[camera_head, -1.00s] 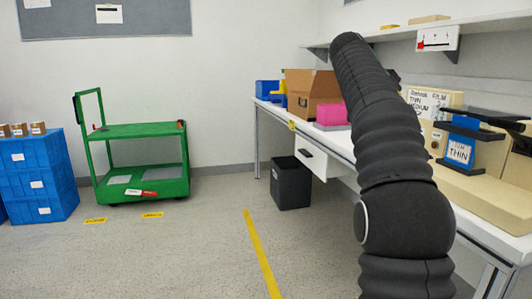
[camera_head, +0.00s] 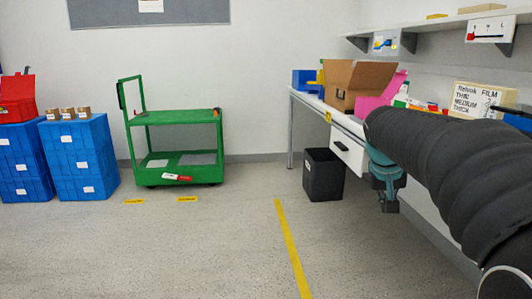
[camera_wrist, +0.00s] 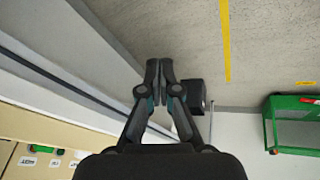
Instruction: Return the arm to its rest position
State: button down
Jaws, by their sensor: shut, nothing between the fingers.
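My gripper (camera_head: 385,205) hangs pointing down in front of the workbench's near side in the head view, clear of everything there. In the wrist view my gripper (camera_wrist: 160,68) shows its two fingers together, with nothing held between them. My black-sleeved arm stretches from the lower right toward the middle of the head view and hides part of the workbench (camera_head: 312,100). A cream machine (camera_head: 476,97) with a label listing film, thin, medium and thick stands on the bench, partly hidden behind my arm.
A black bin (camera_head: 323,175) stands on the floor by the bench, left of my gripper. A green cart (camera_head: 178,145) and blue crates (camera_head: 85,160) stand farther left. An open cardboard box (camera_head: 355,85) sits on the bench. The floor in the middle is clear.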

jog(key=s+a+f+n+y+p, duration=0.1)
jog(key=s+a, duration=0.3)
jog(key=s, duration=0.4)
jog(key=s+a+f+n+t+y, duration=0.1)
jog(key=s+a+f, duration=0.2)
jog(key=s, duration=0.6)
jog(key=s+a+f+y+p, duration=0.1)
jog(key=s+a+f, duration=0.2)
jog(key=s+a, duration=0.2)
jog(key=s, duration=0.3)
jog(key=shift+s+a+n+t+y+p, duration=0.25)
jog(key=shift+n+t+y+p, duration=0.05)
jog(key=shift+n+t, duration=0.1)
jog(key=shift+f, duration=0.1)
